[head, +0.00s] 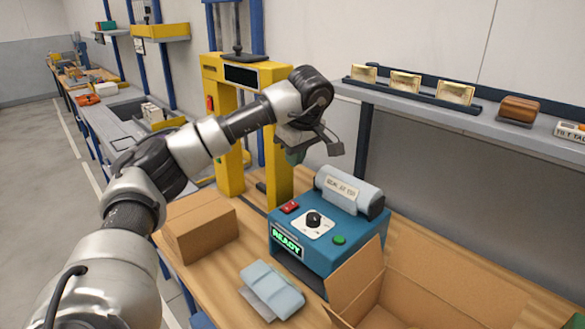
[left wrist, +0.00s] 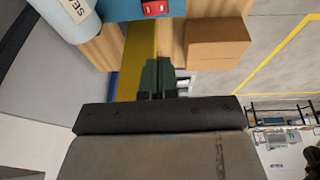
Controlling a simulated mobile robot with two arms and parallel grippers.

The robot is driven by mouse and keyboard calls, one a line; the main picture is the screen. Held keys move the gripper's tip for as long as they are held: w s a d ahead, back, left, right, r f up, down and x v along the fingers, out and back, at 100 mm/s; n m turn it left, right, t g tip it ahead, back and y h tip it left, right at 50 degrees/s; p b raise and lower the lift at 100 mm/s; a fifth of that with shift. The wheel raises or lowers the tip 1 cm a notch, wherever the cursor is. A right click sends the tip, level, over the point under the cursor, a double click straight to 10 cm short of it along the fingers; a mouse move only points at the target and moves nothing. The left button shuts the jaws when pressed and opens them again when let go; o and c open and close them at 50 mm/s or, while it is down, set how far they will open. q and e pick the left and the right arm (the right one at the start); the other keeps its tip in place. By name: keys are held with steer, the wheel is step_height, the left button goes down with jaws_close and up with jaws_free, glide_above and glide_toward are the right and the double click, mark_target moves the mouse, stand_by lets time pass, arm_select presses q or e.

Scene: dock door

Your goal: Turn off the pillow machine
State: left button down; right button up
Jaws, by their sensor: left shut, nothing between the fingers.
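The pillow machine (head: 330,250) is a blue box on the wooden bench, with a roll of film on top. Its front display (head: 286,242) is lit green and reads READY. A red switch (head: 289,207) sits on its top left, beside a black knob (head: 313,220) and a green button (head: 339,240). The red switch also shows at the top edge of the left wrist view (left wrist: 154,8). My left gripper (head: 294,157) is shut and empty, above and behind the switch, apart from it. Its dark green fingers show in the left wrist view (left wrist: 158,75). My right gripper is not in view.
A closed cardboard box (head: 199,228) stands left of the machine, and an open carton (head: 430,290) at the right front. Flat air pillows (head: 272,290) lie in front. A yellow press frame (head: 230,140) rises behind my arm. A shelf (head: 470,125) runs along the wall.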

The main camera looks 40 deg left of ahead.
arm_select(q)
steer(key=shift+w, duration=0.1)
steer(key=shift+w+d+r+b, duration=0.1)
steer(key=shift+w+b, duration=0.1)
steer(key=shift+w, duration=0.15)
steer(key=shift+w+d+r+b, duration=0.1)
steer(key=shift+w+b, duration=0.1)
steer(key=shift+w, duration=0.15)
steer(key=shift+f, duration=0.1)
steer(key=p, duration=0.3)
glide_toward(292, 203)
steer(key=x, duration=0.5)
steer(key=shift+s+a+f, duration=0.1)
steer(key=shift+a+f, duration=0.2)
steer(key=shift+f, duration=0.65)
